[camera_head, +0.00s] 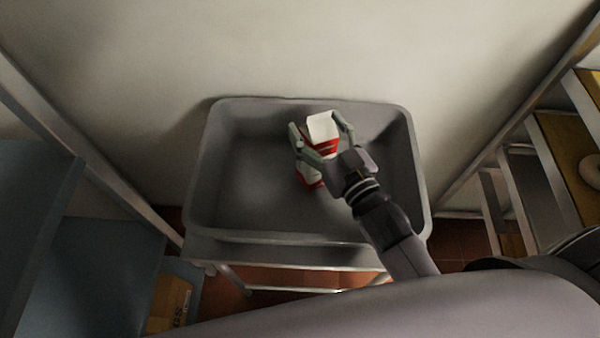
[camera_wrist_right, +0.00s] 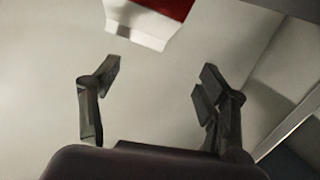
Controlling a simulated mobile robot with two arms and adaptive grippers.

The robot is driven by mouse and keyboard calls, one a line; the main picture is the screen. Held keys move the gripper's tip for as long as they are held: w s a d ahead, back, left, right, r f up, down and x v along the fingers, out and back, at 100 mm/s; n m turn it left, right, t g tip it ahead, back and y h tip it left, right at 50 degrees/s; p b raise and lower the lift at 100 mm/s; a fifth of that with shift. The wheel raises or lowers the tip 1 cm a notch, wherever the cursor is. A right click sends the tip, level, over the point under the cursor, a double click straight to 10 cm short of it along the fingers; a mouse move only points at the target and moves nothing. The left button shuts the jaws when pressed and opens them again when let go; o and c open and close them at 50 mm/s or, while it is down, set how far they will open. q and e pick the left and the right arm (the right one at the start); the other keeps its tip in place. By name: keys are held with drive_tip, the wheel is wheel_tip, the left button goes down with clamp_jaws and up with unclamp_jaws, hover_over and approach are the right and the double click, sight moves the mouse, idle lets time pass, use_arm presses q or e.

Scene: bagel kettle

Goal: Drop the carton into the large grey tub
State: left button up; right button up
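The carton (camera_head: 323,127), white with red bands, shows in the head view inside the outline of the large grey tub (camera_head: 250,112). My right gripper (camera_head: 316,121) is above the tub, with its fingers on either side of the carton in that view. A red and white piece (camera_head: 311,179) shows just below; I cannot tell whether it is part of the same carton. In the right wrist view the fingers (camera_wrist_right: 160,76) are spread with nothing between them. The carton (camera_wrist_right: 150,22) is beyond the fingertips, apart from them, and cut off by the top edge. My left gripper is out of view.
The tub stands on a metal stand (camera_head: 290,255) against a pale wall. Blue-grey shelving (camera_head: 85,245) is at the left, with a cardboard box (camera_head: 170,300) low down. A rack (camera_head: 540,190) with wooden boards is at the right. The left part of the tub is clear.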

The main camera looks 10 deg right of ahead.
drive_tip(key=shift+o, duration=0.8)
drive_tip(key=shift+f, duration=0.35)
drive_tip(key=v, duration=0.7)
drive_tip(key=shift+s+r, duration=0.2)
drive_tip(key=shift+r, duration=0.05)
drive_tip(key=shift+r, duration=0.1)
